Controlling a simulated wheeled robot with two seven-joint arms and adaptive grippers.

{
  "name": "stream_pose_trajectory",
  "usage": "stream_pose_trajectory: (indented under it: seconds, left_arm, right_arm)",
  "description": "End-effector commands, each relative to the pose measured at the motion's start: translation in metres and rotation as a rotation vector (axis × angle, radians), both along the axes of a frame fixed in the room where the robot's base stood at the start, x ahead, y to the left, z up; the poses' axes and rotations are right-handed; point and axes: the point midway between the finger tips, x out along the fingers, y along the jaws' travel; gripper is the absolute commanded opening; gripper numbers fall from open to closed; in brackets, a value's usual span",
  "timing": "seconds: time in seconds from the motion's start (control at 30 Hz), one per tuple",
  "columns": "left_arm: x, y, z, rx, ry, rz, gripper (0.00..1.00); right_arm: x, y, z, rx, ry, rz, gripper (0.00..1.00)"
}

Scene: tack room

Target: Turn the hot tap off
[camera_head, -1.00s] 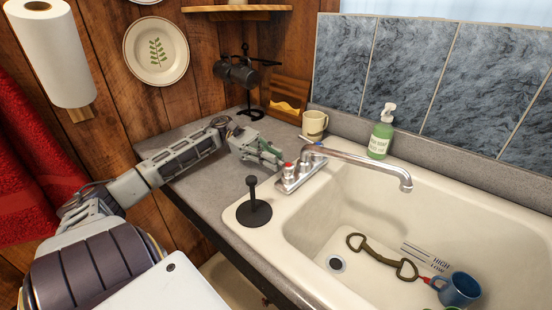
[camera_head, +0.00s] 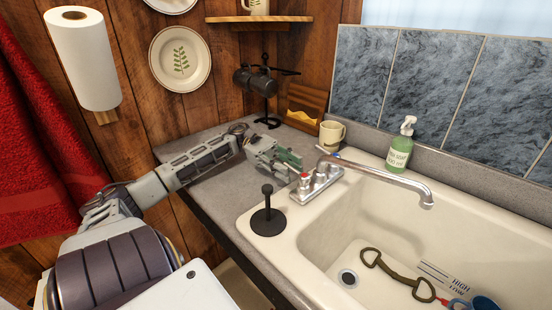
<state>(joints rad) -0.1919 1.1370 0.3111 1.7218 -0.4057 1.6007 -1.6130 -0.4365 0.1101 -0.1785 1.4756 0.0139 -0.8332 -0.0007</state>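The chrome tap (camera_head: 385,177) stands on the sink's back left corner, its spout reaching right over the basin. I see no clear stream of water under the spout. My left gripper (camera_head: 294,166) is just left of and behind the red knob, very close to it. I cannot tell whether it touches the knob or how far its fingers are apart. My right gripper is not in view.
A black plunger-like stopper (camera_head: 268,216) stands on the sink rim in front of the tap. A beige mug (camera_head: 332,135) and green soap bottle (camera_head: 400,147) stand behind it. The basin (camera_head: 350,215) holds a metal bit and a blue mug (camera_head: 482,303).

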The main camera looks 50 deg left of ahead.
Motion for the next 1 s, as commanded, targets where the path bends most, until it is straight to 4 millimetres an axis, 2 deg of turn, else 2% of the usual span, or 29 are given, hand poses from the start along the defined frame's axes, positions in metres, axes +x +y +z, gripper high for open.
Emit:
stream_pose_trajectory:
  seconds: [0.27,1.0]
  left_arm:
    - [0.001,0.02,0.0,-0.001,-0.001,0.002,0.33]
    - [0.005,0.1,0.001,-0.001,-0.002,0.002,0.33]
  right_arm:
    - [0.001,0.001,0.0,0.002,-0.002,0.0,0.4]
    - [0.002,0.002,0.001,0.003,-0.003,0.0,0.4]
